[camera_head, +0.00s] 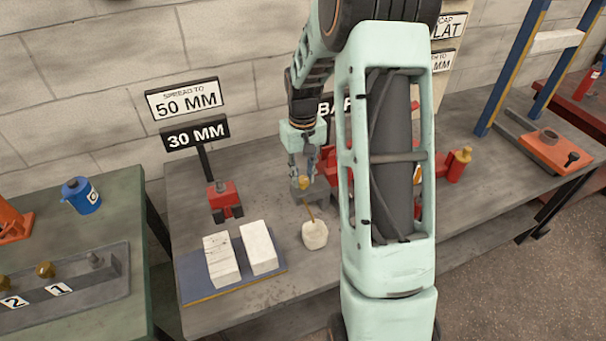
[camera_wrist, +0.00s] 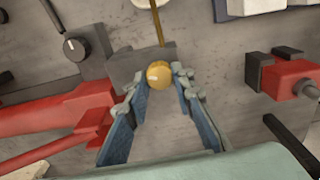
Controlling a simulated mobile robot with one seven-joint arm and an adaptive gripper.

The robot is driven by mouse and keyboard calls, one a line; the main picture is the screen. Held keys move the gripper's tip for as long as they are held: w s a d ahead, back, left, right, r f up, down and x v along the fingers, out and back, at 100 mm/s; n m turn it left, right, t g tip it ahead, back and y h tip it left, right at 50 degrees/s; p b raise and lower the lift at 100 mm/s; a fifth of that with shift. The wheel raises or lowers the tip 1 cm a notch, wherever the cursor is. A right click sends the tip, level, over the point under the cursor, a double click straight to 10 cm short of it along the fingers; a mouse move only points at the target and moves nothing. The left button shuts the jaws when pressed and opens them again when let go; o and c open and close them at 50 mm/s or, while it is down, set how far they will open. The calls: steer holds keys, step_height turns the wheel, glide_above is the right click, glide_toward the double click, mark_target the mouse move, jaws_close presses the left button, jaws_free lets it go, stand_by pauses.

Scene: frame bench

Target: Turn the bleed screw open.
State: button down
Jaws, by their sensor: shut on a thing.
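The bleed screw is a round brass knob (camera_wrist: 159,74) on a dark grey block (camera_wrist: 136,63). My gripper (camera_wrist: 160,80) has its two fingers closed on either side of the knob, and the knob sits between the fingertips. In the head view my gripper (camera_head: 302,170) points down at the same grey block, with a little of the brass knob (camera_head: 304,182) showing at the fingertips. A thin brass-coloured rod or tube (camera_wrist: 157,22) runs from the block to a white pot (camera_head: 314,234) on the bench. How far the screw is turned cannot be told.
A red tool body (camera_wrist: 60,125) lies close beside the block, and a dark box with a knob (camera_wrist: 76,46) stands near it. A red spreader (camera_head: 224,198), white blocks (camera_head: 221,258) on a blue mat, and signs (camera_head: 185,100) stand left. My arm hides part of the bench.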

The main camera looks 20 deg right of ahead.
mark_target(303, 178)
steer(key=shift+n, duration=1.1)
steer(key=c, duration=1.7)
jaws_free()
steer(key=shift+o, duration=0.2)
steer(key=shift+r, duration=0.1)
step_height(303, 178, up, 12)
steer(key=shift+w, duration=0.1)
